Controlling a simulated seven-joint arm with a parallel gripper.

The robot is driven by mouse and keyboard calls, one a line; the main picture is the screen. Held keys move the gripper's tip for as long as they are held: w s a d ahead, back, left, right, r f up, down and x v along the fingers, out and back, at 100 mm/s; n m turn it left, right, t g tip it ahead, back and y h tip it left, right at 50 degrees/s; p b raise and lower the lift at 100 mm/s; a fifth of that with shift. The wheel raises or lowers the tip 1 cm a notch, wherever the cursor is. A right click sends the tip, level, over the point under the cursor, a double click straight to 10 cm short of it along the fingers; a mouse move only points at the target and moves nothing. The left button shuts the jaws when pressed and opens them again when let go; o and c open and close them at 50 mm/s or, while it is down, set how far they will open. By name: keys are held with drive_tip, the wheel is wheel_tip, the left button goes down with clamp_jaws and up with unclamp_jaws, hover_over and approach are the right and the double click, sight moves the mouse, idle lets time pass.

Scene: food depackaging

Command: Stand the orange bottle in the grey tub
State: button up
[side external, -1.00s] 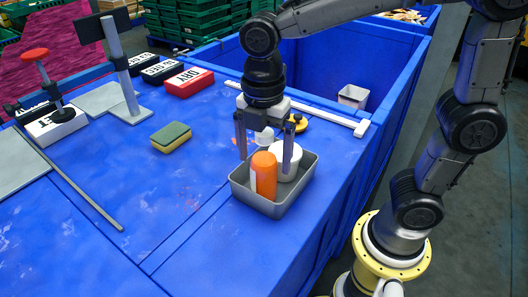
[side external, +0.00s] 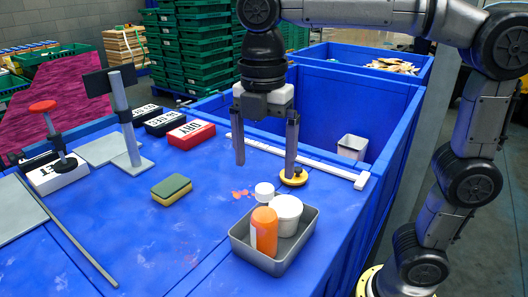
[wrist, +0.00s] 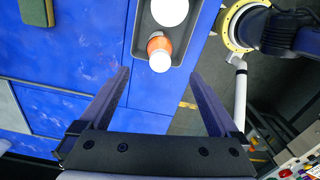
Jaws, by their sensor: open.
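The orange bottle (side external: 264,232) stands upright in the grey tub (side external: 273,267), beside a white round container (side external: 286,212). My gripper (side external: 265,170) is open and empty, above the table and behind the tub in the side view. Its fingers are clear of the bottle.
A green and yellow sponge (side external: 171,190) lies to the left. A white bar (side external: 300,160) runs along the blue bin's edge.

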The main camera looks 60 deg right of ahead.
drive_tip(key=shift+r, duration=0.25)
drive_tip(key=s+d+f+m+t, duration=0.5)
drive_tip(key=s+d+f+m, duration=0.5)
drive_tip(key=m, duration=0.9)
drive_tip(key=shift+s+d+f+m+t, duration=0.2)
drive_tip(key=shift+s+d+m+t, duration=0.1)
drive_tip(key=shift+s+m+t, duration=0.15)
